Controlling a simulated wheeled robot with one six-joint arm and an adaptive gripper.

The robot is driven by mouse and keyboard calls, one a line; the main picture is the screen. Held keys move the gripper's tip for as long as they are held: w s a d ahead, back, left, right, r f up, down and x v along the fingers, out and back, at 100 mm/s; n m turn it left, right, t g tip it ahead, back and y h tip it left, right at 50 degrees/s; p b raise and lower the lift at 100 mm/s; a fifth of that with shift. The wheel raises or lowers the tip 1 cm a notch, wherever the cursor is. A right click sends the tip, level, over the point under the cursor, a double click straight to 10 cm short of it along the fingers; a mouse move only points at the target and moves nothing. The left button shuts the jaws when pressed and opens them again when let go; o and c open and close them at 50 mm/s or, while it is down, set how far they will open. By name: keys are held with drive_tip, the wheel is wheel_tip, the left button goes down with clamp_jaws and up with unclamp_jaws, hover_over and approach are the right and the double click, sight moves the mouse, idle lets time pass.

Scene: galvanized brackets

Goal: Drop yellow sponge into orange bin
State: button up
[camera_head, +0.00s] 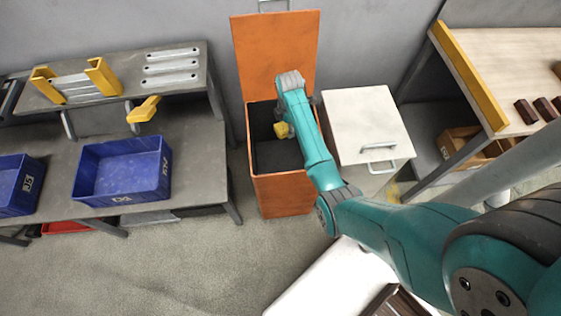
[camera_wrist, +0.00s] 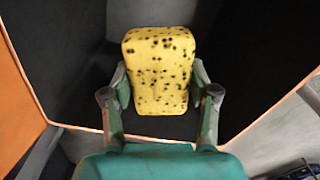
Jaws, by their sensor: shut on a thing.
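The yellow sponge (camera_wrist: 158,70) with dark spots is held between the two fingers of my gripper (camera_wrist: 160,92) in the wrist view. In the head view the sponge (camera_head: 282,130) shows as a small yellow block at the end of my arm, over the opening of the orange bin (camera_head: 284,195). The bin's lid (camera_head: 262,50) stands open against the wall. The dark inside of the bin lies behind the sponge in the wrist view, with the orange rim (camera_wrist: 18,92) at the left. My gripper is mostly hidden by my arm in the head view.
A white cabinet (camera_head: 362,120) with handles stands right of the bin. A grey workbench (camera_head: 205,165) with a blue crate (camera_head: 122,170) is at the left. A wooden-topped table (camera_head: 510,60) with a yellow edge is at the right. Grey floor is open at the lower left.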

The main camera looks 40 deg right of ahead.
drive_tip(key=o, duration=1.2)
drive_tip(key=shift+r, duration=0.1)
wheel_tip(320, 180, up, 12)
drive_tip(key=shift+f, duration=0.1)
